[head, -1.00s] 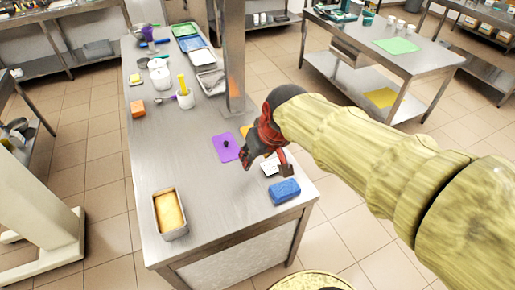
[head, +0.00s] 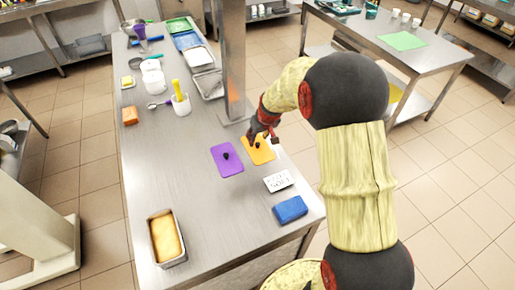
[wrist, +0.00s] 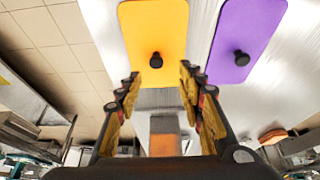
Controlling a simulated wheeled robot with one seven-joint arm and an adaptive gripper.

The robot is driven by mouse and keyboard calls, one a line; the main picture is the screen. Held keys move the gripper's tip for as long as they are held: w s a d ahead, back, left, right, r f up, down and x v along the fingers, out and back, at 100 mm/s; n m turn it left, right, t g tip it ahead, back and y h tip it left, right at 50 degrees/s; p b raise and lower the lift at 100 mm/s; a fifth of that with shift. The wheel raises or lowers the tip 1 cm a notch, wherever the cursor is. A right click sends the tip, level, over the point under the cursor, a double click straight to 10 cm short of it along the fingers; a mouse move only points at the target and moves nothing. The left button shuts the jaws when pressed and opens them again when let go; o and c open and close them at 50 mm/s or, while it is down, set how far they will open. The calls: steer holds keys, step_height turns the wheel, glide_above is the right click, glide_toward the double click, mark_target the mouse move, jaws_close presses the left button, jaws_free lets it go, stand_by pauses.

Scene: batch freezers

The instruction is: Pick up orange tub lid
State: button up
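The orange tub lid (head: 264,156) lies flat on the steel table, a rounded rectangle with a small black knob. In the wrist view the orange lid (wrist: 153,22) is at the top, its knob centred just beyond my fingertips. My gripper (head: 262,137) is over the far part of the lid in the head view. In the wrist view my gripper (wrist: 157,78) has its two fingers spread apart with nothing between them. The purple lid (head: 227,160), also with a black knob, lies just left of the orange one.
A white lettered card (head: 279,181) and a blue block (head: 290,209) lie toward the table's near right edge. A steel post (head: 232,70) rises just behind the lids. A loaf tin (head: 153,245) stands near left. The table's middle left is clear.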

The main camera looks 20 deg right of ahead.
mark_target(257, 143)
steer(key=x, duration=0.3)
steer(key=b+x, duration=0.1)
steer(key=x, duration=0.1)
steer(key=shift+s+d+f, duration=0.1)
steer(key=shift+s+d, duration=0.15)
steer(key=shift+s, duration=0.05)
steer(key=shift+c, duration=0.2)
jaws_close()
